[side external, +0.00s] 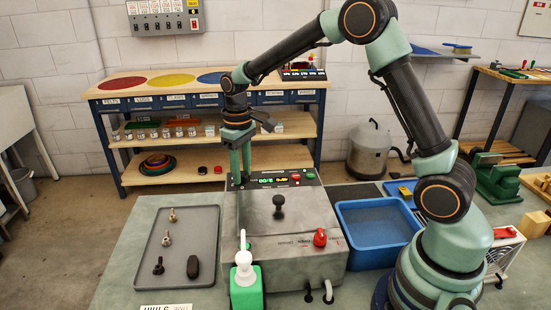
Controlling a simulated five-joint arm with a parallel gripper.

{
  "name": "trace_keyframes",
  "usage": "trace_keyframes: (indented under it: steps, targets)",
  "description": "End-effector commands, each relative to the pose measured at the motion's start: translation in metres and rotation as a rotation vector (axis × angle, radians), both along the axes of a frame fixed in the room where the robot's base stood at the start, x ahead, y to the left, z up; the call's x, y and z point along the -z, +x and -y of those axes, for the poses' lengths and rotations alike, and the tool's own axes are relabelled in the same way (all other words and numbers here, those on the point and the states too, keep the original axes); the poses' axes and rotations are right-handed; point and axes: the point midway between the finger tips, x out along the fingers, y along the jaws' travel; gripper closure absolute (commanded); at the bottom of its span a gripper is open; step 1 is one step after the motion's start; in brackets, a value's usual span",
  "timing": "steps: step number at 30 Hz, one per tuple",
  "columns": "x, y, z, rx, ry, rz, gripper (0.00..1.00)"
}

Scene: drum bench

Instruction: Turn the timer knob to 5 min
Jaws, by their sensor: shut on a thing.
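A grey metal machine (290,225) stands on the bench, with a dark control panel along its back edge. The panel carries a lit green display (266,180), too small to read surely, and an orange one (283,180). My gripper (240,183) points down at the panel's left end, left of the green display. Its fingers are shut on the timer knob, which they hide. The knob's pointer and scale marks cannot be made out.
A black knob (279,201) stands on the machine's top, and a red knob (320,237) is on its front right. A green pump bottle (246,283) stands in front. A grey tray (178,245) with small parts lies left, a blue bin (378,228) right.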

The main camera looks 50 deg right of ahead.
Motion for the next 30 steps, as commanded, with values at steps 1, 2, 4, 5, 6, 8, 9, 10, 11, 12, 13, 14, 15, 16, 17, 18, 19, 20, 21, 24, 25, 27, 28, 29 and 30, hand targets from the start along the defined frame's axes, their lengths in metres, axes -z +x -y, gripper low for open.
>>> trace_keyframes:
  steps: [1, 2, 4, 5, 6, 8, 9, 10, 11, 12, 13, 14, 15, 16, 17, 18, 19, 20, 21, 24, 25, 27, 28, 29, 30]
  targets:
    - [-0.0008, 0.0024, 0.0036, 0.054, -0.001, 0.013, 1.00]
    - [-0.0008, 0.0025, 0.0037, 0.082, -0.001, 0.015, 1.00]
    - [-0.0007, 0.0022, 0.0039, 0.150, -0.001, 0.018, 1.00]
    - [-0.0007, 0.0021, 0.0039, 0.178, 0.000, 0.019, 1.00]
    - [-0.0007, 0.0020, 0.0040, 0.217, 0.000, 0.021, 1.00]
    - [-0.0008, 0.0019, 0.0039, 0.274, -0.001, 0.024, 1.00]
    - [-0.0009, 0.0020, 0.0039, 0.312, 0.000, 0.027, 1.00]
    - [-0.0010, 0.0020, 0.0039, 0.340, 0.000, 0.028, 1.00]
    - [-0.0010, 0.0021, 0.0037, 0.369, 0.001, 0.029, 1.00]
    - [-0.0011, 0.0022, 0.0037, 0.407, 0.001, 0.032, 1.00]
    - [-0.0012, 0.0022, 0.0036, 0.436, 0.002, 0.034, 1.00]
    - [-0.0012, 0.0022, 0.0036, 0.464, 0.003, 0.035, 1.00]
    - [-0.0012, 0.0020, 0.0035, 0.502, 0.003, 0.037, 1.00]
    - [-0.0011, 0.0019, 0.0036, 0.531, 0.004, 0.038, 1.00]
    - [-0.0011, 0.0018, 0.0035, 0.559, 0.005, 0.039, 1.00]
    - [-0.0011, 0.0017, 0.0034, 0.597, 0.005, 0.040, 1.00]
    - [-0.0010, 0.0016, 0.0034, 0.626, 0.005, 0.041, 1.00]
    - [-0.0010, 0.0015, 0.0033, 0.654, 0.006, 0.042, 1.00]
    - [-0.0010, 0.0015, 0.0032, 0.691, 0.007, 0.043, 1.00]
    - [-0.0010, 0.0015, 0.0031, 0.779, 0.009, 0.047, 1.00]
    - [-0.0010, 0.0015, 0.0031, 0.804, 0.010, 0.048, 1.00]
    - [-0.0010, 0.0016, 0.0030, 0.859, 0.012, 0.049, 1.00]
    - [-0.0010, 0.0015, 0.0029, 0.882, 0.013, 0.050, 1.00]
    - [-0.0011, 0.0014, 0.0029, 0.904, 0.014, 0.051, 1.00]
    - [-0.0011, 0.0014, 0.0028, 0.932, 0.014, 0.051, 1.00]
